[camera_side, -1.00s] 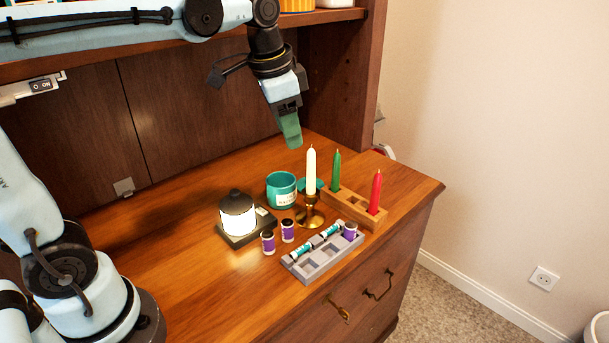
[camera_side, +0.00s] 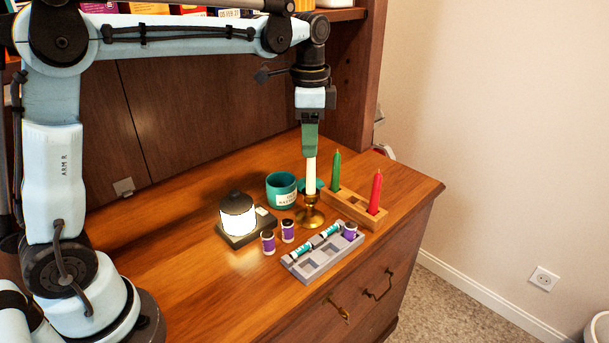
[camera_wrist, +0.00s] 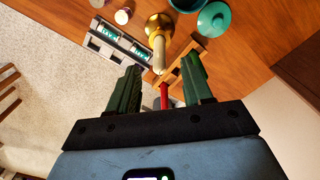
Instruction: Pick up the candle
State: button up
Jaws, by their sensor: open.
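The white candle (camera_side: 310,177) stands upright in a brass candle holder (camera_side: 310,217) on the wooden desktop. My gripper (camera_side: 310,150) points straight down over it, and the fingers hide the candle's top in the side view. A green candle (camera_side: 335,171) and a red candle (camera_side: 376,191) stand in a wooden rack (camera_side: 344,207) to the right.
A teal jar (camera_side: 281,190) stands behind left of the holder, with a teal lid (camera_side: 319,185) near it. A lit lantern (camera_side: 238,218), purple-labelled vials (camera_side: 268,243) and a grey tray (camera_side: 313,266) are close in front and left. The desktop's left part is clear.

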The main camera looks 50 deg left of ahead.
aim_at(311, 163)
jog(key=shift+w+d+f, duration=0.1)
jog(key=shift+d+f, duration=0.05)
jog(key=shift+f, duration=2.9)
jog(key=shift+c, duration=0.3)
grip_shut()
